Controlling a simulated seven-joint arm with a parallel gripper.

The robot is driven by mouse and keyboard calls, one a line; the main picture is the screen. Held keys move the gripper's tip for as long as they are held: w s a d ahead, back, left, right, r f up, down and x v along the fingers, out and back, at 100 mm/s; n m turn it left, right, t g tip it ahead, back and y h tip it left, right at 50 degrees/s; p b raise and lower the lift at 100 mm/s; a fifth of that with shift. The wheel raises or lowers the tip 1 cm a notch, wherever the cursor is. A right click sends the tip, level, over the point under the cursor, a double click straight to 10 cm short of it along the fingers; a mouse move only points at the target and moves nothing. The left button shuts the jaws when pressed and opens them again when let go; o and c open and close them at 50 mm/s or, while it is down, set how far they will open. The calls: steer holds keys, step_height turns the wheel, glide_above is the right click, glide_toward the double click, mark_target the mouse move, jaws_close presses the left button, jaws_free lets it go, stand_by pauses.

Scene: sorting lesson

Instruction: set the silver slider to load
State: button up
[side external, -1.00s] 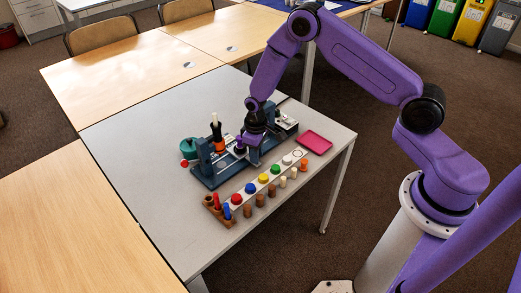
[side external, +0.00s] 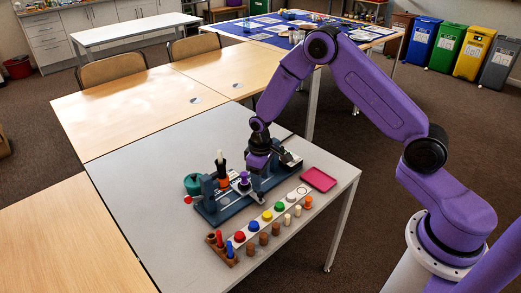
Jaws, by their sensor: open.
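A blue-grey machine (side external: 209,212) lies on the grey table. Small silver parts show along its top, near a purple knob (side external: 243,179); which of them is the silver slider is too small to tell. No load mark can be read. My gripper (side external: 257,166) points down above the right half of the machine, just to the right of the purple knob. It is open, with nothing seen between its fingers. My gripper and wrist hide part of the machine behind them.
A white strip with coloured buttons (side external: 267,216) and a row of small pegs lie in front of the machine. A wooden rack (side external: 222,250) holds red and blue pegs. A pink tray (side external: 319,179) is at the right. The left of the grey table is clear.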

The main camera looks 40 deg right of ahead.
step_height(320, 180, up, 12)
steer(key=shift+f, duration=0.15)
stand_by(0.4)
steer(key=s+a+r+n, duration=0.2)
steer(key=s+a+r, duration=0.15)
steer(key=s, duration=0.45)
steer(key=s+a+r+n, duration=0.2)
steer(key=s+r, duration=0.2)
steer(key=s, duration=0.4)
steer(key=s+d+r+n, duration=0.1)
steer(key=s+d+n, duration=0.1)
steer(key=s, duration=0.6)
steer(key=s+d+r+n, duration=0.1)
steer(key=s+d+n, duration=0.1)
steer(key=s, duration=0.7)
steer(key=shift+s+d+r, duration=0.25)
steer(key=shift+d, duration=0.35)
